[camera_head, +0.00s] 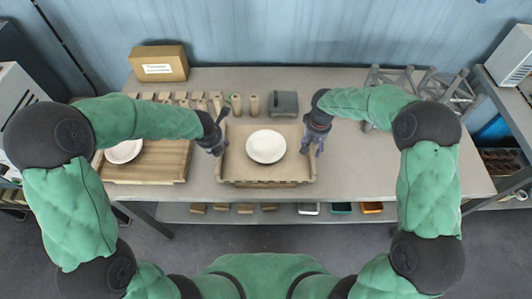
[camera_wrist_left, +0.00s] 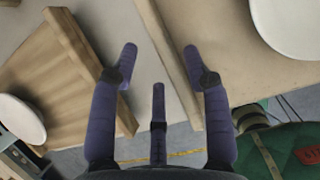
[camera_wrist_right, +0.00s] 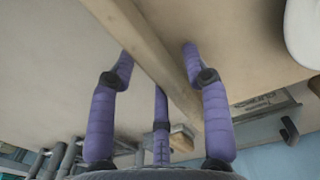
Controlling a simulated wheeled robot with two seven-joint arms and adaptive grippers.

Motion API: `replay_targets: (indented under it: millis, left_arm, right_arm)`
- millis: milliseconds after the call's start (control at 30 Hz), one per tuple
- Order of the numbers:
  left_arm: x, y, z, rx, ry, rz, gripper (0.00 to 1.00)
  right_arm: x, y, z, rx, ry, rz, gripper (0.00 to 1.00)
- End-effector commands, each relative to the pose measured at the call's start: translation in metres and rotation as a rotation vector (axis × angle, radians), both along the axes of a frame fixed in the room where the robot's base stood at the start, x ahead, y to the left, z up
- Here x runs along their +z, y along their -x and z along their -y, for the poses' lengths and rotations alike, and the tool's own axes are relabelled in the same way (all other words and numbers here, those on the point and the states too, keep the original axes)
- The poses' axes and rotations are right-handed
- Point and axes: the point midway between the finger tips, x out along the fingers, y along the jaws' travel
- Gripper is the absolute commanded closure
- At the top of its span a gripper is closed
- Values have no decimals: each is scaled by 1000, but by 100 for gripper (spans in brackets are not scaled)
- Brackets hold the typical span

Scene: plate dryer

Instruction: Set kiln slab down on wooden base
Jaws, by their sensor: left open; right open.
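A light-brown shallow rimmed tray (camera_head: 226,174), which looks like the kiln slab, rests in the middle of the table with a white plate (camera_head: 266,146) on it. A slatted wooden rack (camera_head: 168,163), perhaps the wooden base, lies to its left and bears another white plate (camera_head: 124,151). I cannot tell for sure which is slab and which is base. My left gripper (camera_head: 217,150) is open at the tray's left side; in the left wrist view the rim (camera_wrist_left: 170,62) runs between its fingers. My right gripper (camera_head: 313,148) is open at the right side, fingers astride the rim (camera_wrist_right: 148,58).
A cardboard box (camera_head: 158,63) and several small wooden blocks (camera_head: 236,105) stand along the back, beside a grey box (camera_head: 284,103). Grey metal frames (camera_head: 440,85) stand at the back right. The table (camera_head: 350,175) is clear to the right of the tray.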

Motion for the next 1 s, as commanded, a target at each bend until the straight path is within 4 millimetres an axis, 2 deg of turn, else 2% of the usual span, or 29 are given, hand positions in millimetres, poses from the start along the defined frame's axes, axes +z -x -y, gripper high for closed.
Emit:
replay_targets:
  millis: [100, 300, 567, 767, 1000]
  left_arm:
    - [25, 9, 0, 1, 1, 5, 52]
    - [53, 21, 0, 1, 1, 2, 52]
    - [65, 28, 0, -1, 1, -1, 52]
    - [66, 28, 0, 0, 1, -1, 52]
    - [65, 27, 0, 0, 1, -1, 52]
  right_arm:
    - [0, 0, 0, 0, 0, 0, 52]
    - [0, 0, 0, 0, 0, 0, 52]
    - [4, 0, 0, 0, 0, 1, 52]
    - [30, -1, 0, -1, 0, 4, 52]
    - [78, -1, 0, -1, 0, 4, 52]
